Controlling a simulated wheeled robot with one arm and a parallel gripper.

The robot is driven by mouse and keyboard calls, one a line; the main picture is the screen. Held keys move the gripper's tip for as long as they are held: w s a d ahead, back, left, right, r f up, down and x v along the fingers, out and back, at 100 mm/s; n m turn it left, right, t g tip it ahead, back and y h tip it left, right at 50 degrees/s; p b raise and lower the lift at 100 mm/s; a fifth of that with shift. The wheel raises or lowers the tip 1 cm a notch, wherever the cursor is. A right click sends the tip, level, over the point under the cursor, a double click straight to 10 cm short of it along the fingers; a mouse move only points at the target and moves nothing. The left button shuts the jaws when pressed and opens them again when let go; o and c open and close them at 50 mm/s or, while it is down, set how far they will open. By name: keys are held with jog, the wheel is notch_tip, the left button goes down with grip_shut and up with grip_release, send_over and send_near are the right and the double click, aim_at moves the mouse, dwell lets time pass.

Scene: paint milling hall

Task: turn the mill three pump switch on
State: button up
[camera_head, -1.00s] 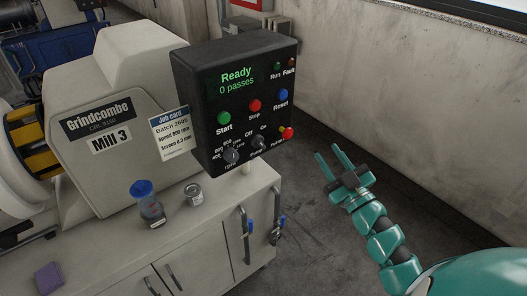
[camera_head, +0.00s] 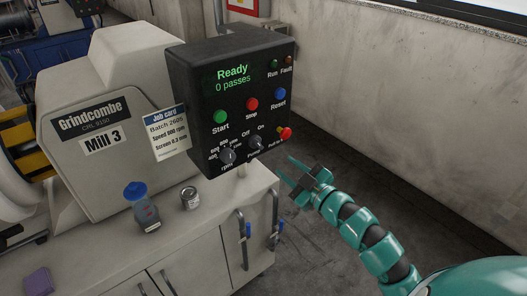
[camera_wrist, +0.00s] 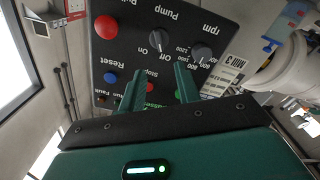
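The dark control box (camera_head: 185,75) of Mill 3 (camera_head: 100,145) shows "Ready, 0 passes". Its pump switch (camera_head: 256,142) is a small dark rotary knob at the lower middle, with Off and On marked above it. I cannot tell surely which mark it points to. In the wrist view the box is upside down, and the pump switch (camera_wrist: 159,42) lies just past the gap between my fingertips. My gripper (camera_head: 284,167) is open and empty, to the lower right of the switch and apart from it. Its teal fingers show in the wrist view (camera_wrist: 160,78).
The rpm knob (camera_head: 227,156) is left of the switch, and a red emergency button (camera_head: 286,133) is right of it. Start (camera_head: 221,117), stop (camera_head: 252,104) and reset (camera_head: 279,93) buttons sit above.

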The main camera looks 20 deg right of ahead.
aim_at(260, 145)
jog(key=p+x, duration=0.3)
jog(key=x, duration=0.6)
jog(key=shift+w+a+r, duration=0.1)
jog(key=shift+w, duration=0.15)
jog(key=shift+x, duration=0.95)
grip_shut()
